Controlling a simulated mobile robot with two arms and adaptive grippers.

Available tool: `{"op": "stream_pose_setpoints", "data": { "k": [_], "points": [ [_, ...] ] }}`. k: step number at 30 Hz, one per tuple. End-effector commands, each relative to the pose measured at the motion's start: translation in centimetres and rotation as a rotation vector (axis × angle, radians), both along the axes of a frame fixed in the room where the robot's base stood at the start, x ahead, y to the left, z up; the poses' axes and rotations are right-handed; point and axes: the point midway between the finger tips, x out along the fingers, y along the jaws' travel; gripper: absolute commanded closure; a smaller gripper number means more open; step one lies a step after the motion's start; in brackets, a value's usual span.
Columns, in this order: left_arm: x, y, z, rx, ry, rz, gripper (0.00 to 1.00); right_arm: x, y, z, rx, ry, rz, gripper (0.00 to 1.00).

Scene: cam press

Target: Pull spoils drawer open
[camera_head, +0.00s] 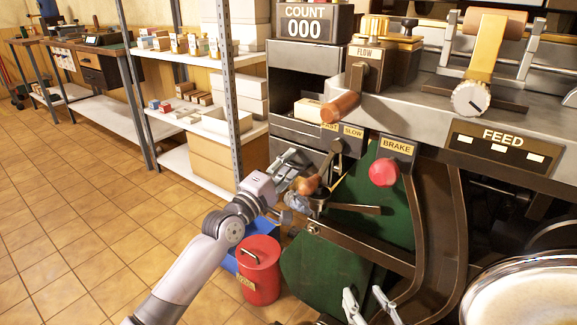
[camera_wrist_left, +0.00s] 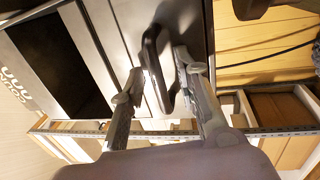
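The grey drawer front (camera_wrist_left: 188,22) on the left part of the press carries a dark bar handle (camera_wrist_left: 152,62), seen close up in the left wrist view. In the head view, the grey front (camera_head: 290,136) lies below the open compartment; no spoils label is readable. My left gripper (camera_head: 297,163) is at this front, and its two fingers (camera_wrist_left: 158,70) stand apart on either side of the handle. The right finger looks close to the handle; contact cannot be told. My right gripper (camera_head: 366,303) is open and empty at the bottom of the head view.
A lever with an orange-brown knob (camera_head: 308,186) is close beside my left gripper. A red brake knob (camera_head: 383,172) and a wooden-handled flow lever (camera_head: 341,107) jut out nearby. A red can (camera_head: 259,272) stands on the floor below. Shelves (camera_head: 205,150) are at left.

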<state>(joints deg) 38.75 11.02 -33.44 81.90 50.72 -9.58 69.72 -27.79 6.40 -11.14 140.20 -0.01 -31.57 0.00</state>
Motion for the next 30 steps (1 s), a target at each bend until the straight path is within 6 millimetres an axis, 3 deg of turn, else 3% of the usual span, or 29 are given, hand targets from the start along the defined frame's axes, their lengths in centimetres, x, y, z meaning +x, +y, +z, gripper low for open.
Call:
{"op": "stream_pose_setpoints", "data": {
  "k": [5, 18, 30],
  "points": [
    [-0.02, 0.0, 0.03, 0.0, 0.0, 0.0, 0.72, 0.0, 0.0, 0.0, 0.0, 0.001, 0.0, 0.6],
    [-0.03, 0.03, 0.01, -0.001, -0.001, 0.0, 1.0, 0.0, -0.03, -0.03, -0.001, 0.002, -0.001, 0.6],
    [-0.03, 0.04, -0.02, -0.001, 0.001, 0.0, 1.0, -0.01, -0.03, -0.06, -0.001, 0.003, -0.001, 0.6]
  ]
}}
